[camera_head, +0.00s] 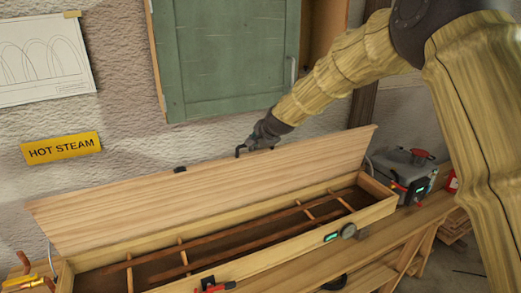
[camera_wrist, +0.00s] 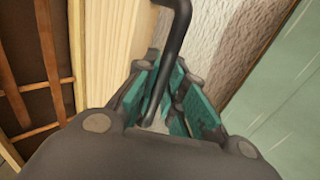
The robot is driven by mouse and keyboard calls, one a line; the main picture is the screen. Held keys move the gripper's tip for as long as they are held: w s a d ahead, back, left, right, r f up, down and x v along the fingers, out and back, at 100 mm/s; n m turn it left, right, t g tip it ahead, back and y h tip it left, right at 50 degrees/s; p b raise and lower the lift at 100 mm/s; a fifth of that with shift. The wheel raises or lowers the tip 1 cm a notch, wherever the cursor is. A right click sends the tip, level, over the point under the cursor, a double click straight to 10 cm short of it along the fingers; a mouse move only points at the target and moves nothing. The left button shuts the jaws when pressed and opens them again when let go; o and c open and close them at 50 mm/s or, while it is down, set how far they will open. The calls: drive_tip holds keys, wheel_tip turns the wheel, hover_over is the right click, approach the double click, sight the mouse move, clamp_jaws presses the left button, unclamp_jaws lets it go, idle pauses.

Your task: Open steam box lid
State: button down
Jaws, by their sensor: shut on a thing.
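The long wooden steam box (camera_head: 275,238) stands on a bench. Its lid (camera_head: 200,187) is raised and leans back near the wall, so the inside shows. My gripper (camera_head: 252,144) is at the lid's upper edge. It is shut on the black bent lid handle (camera_head: 239,151), which also shows between the teal finger pads in the wrist view (camera_wrist: 175,45). The lid's pale edge (camera_wrist: 105,60) is left of the gripper in the wrist view. The finger pads of my gripper (camera_wrist: 165,100) hide the handle's lower end.
Wooden slats (camera_head: 165,254) span the box's inside. A grey steam unit (camera_head: 405,172) stands at the box's right end. A green cabinet door (camera_head: 228,55) hangs above and behind the lid. A yellow "HOT STEAM" sign (camera_head: 61,149) is on the wall. Clamps with orange handles (camera_head: 25,265) lie at lower left.

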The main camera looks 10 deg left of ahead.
drive_tip(key=shift+w+a+r, duration=0.15)
drive_tip(key=shift+w+a, duration=0.7)
drive_tip(key=shift+w, duration=0.3)
drive_tip(key=w+a, duration=0.4)
drive_tip(key=w, duration=0.1)
drive_tip(key=shift+w, duration=0.2)
drive_tip(key=c, duration=1.2)
unclamp_jaws()
drive_tip(key=shift+s, duration=0.1)
drive_tip(key=v, duration=0.9)
drive_tip(key=s+d+r+b, duration=0.2)
drive_tip(key=s+d+b, duration=0.1)
drive_tip(key=s+d, duration=0.5)
drive_tip(key=s, duration=0.3)
drive_tip(key=shift+d, duration=0.2)
drive_tip(key=shift+s, duration=0.1)
